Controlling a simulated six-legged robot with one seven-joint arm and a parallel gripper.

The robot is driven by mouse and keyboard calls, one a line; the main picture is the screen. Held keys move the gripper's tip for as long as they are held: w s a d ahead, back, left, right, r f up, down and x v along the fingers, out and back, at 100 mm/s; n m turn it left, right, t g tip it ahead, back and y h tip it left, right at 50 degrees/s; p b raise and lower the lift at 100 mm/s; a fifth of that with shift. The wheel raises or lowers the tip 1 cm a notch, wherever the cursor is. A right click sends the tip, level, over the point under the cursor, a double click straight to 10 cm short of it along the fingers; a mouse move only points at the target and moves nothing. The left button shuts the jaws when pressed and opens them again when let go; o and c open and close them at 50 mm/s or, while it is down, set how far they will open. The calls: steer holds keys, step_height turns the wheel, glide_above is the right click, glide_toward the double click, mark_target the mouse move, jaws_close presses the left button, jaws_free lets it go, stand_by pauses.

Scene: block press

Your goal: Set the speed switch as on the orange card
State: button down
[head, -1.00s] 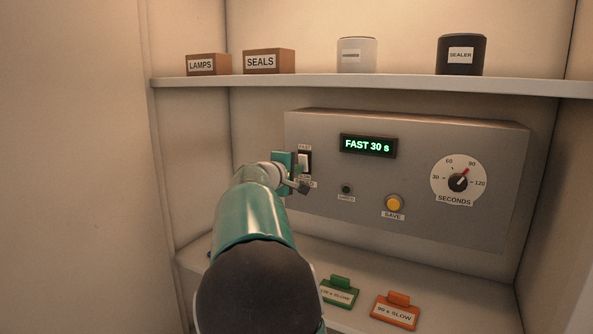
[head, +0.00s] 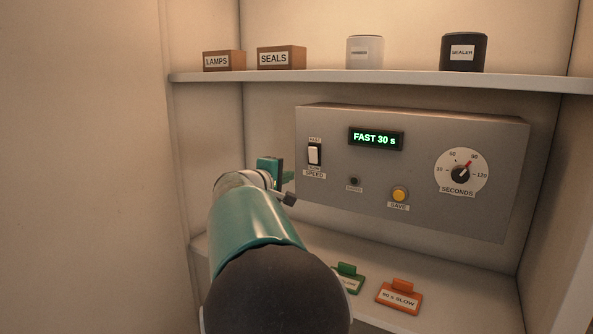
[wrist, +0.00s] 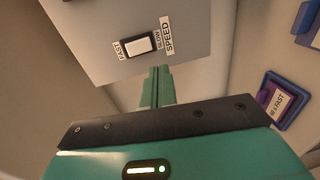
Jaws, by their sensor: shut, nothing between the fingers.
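The speed switch (head: 315,156) is a white rocker in a dark frame at the left of the grey press panel, with FAST above it and SLOW below. In the head view its white part sits low in the frame. It also shows in the wrist view (wrist: 139,45). The orange card (head: 398,299) lies on the lower shelf and reads 90 s SLOW. The display (head: 376,139) reads FAST 30 s. My gripper (head: 287,177) is shut and empty, left of and below the switch, apart from it. Its fingers (wrist: 157,85) point toward the panel in the wrist view.
A green card (head: 349,279), partly behind my arm, lies left of the orange one.

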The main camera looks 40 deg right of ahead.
steer(key=a, duration=0.2)
steer(key=shift+s+a+f, duration=0.3)
steer(key=shift+s+a, duration=0.05)
steer(key=shift+s, duration=0.15)
